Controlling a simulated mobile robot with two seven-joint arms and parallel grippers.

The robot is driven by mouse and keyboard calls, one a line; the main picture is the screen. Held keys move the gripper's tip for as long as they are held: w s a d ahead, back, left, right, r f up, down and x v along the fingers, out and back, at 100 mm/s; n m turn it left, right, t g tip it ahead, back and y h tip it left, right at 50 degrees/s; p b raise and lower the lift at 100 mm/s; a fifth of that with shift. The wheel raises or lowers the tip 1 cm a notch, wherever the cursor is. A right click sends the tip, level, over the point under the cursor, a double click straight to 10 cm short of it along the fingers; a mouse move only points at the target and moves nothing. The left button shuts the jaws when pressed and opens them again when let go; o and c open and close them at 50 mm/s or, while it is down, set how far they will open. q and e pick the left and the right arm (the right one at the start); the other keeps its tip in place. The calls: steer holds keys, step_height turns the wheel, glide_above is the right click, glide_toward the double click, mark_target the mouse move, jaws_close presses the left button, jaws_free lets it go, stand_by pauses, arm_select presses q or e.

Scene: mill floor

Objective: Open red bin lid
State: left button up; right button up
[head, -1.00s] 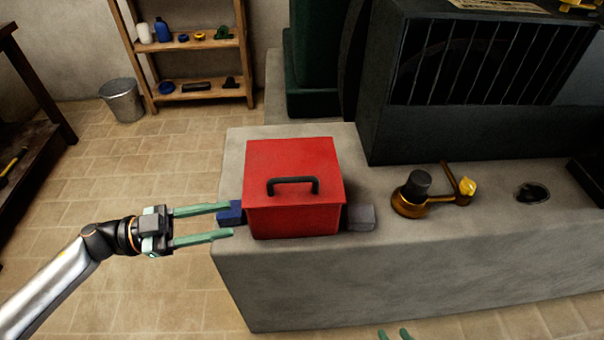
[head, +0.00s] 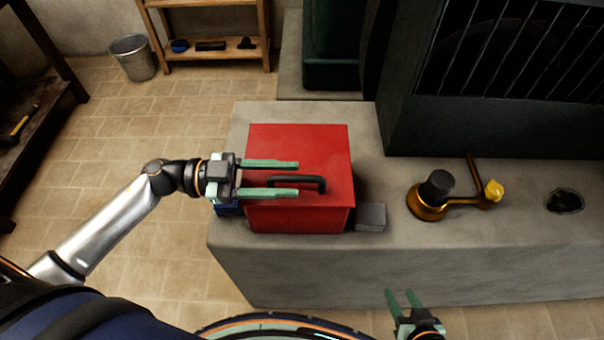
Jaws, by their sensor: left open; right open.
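The red bin (head: 300,219) stands on a grey stone block, with its red lid (head: 318,145) shut. A black handle (head: 312,181) is on the lid's front part. My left gripper (head: 298,179) is open over the left half of the lid, its green fingers pointing right. My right gripper (head: 401,293) is open and empty, low in front of the block.
A grey block (head: 371,217) sits right of the bin, and a blue block (head: 228,210) left of it, partly hidden by my gripper. A brass fitting with a yellow knob (head: 428,205) stands further right. A large dark barred machine (head: 500,90) fills the back right.

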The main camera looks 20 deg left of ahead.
mark_target(315, 178)
arm_select(q)
steer(key=shift+x, duration=1.8)
jaws_close()
